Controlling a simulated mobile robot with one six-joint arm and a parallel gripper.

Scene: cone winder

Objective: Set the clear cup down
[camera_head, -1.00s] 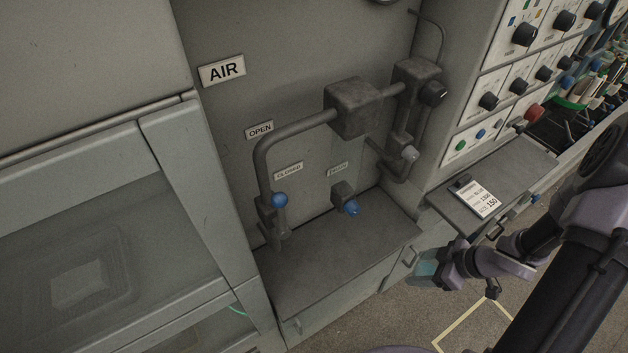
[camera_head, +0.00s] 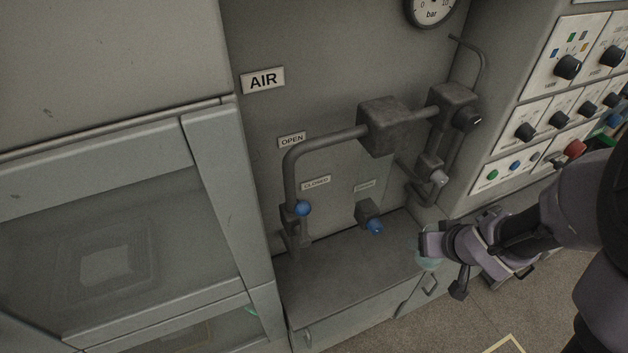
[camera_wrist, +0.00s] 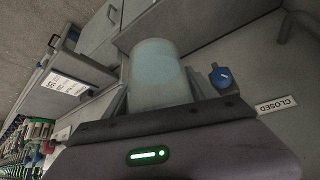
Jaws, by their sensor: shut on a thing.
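The clear cup (camera_wrist: 157,72) is a translucent, pale blue-green cup in the wrist view, held between my gripper's fingers. In the head view the cup (camera_head: 428,258) is mostly hidden by my gripper (camera_head: 431,245). My gripper is shut on the cup, at the right end of the grey cabinet top (camera_head: 345,290) under the air pipes. I cannot tell whether the cup touches any surface. In the wrist view my gripper (camera_wrist: 157,100) looks along the cabinet front.
A blue-knobbed drain valve (camera_head: 370,218) and another blue-knobbed valve (camera_head: 301,209) stand at the back of the cabinet top. Grey pipes with a block (camera_head: 384,126) rise above. The cabinet top's left and middle are clear. A control panel (camera_head: 545,125) stands at the right.

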